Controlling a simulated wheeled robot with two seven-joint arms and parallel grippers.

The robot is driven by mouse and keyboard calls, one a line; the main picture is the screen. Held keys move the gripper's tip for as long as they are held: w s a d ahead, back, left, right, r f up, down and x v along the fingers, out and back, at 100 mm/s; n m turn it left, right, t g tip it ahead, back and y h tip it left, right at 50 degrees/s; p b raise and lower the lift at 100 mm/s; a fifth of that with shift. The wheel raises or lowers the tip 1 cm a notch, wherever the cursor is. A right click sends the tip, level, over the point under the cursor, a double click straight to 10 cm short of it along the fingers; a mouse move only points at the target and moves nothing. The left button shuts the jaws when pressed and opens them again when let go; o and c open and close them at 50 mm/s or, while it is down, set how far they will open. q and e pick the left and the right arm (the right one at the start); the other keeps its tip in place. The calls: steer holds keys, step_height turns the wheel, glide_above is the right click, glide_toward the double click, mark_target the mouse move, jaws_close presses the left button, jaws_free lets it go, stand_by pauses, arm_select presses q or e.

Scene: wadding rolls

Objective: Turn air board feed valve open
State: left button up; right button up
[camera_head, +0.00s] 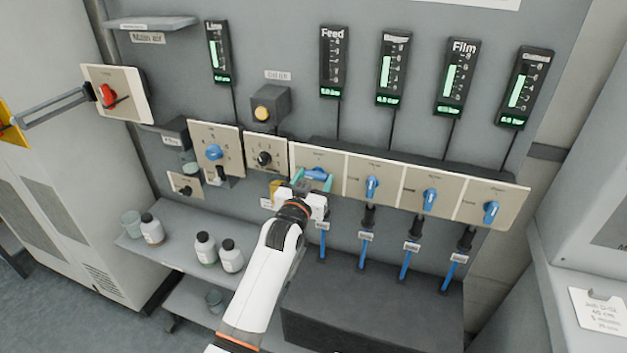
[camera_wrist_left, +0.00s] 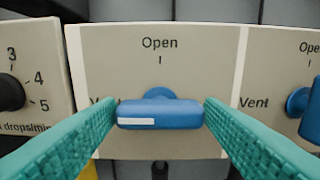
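The feed valve is a blue handle (camera_head: 317,174) on a beige plate (camera_head: 306,154) below the gauge labelled Feed (camera_head: 333,62). The Feed gauge shows no green bar. My right gripper is not in view.
Three more blue valves (camera_head: 372,187) stand to the right, their handles near upright. A black dial (camera_head: 264,158) sits just left of the feed plate. Bottles (camera_head: 206,248) stand on the shelf (camera_head: 180,247) below. A red switch (camera_head: 107,95) is at far left.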

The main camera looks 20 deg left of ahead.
arm_select(q)
steer(key=c, duration=0.6)
steer(key=shift+m, duration=0.3)
steer(key=m+p, duration=0.1)
steer(key=m, duration=0.1)
steer(key=shift+m, duration=0.3)
steer(key=m+p, duration=0.1)
steer(key=m, duration=0.2)
steer(key=shift+m, duration=0.3)
steer(key=m, duration=0.5)
steer(key=shift+m+p, duration=0.3)
steer(key=shift+p, duration=0.05)
steer(key=m, duration=0.5)
steer(key=shift+m, duration=0.4)
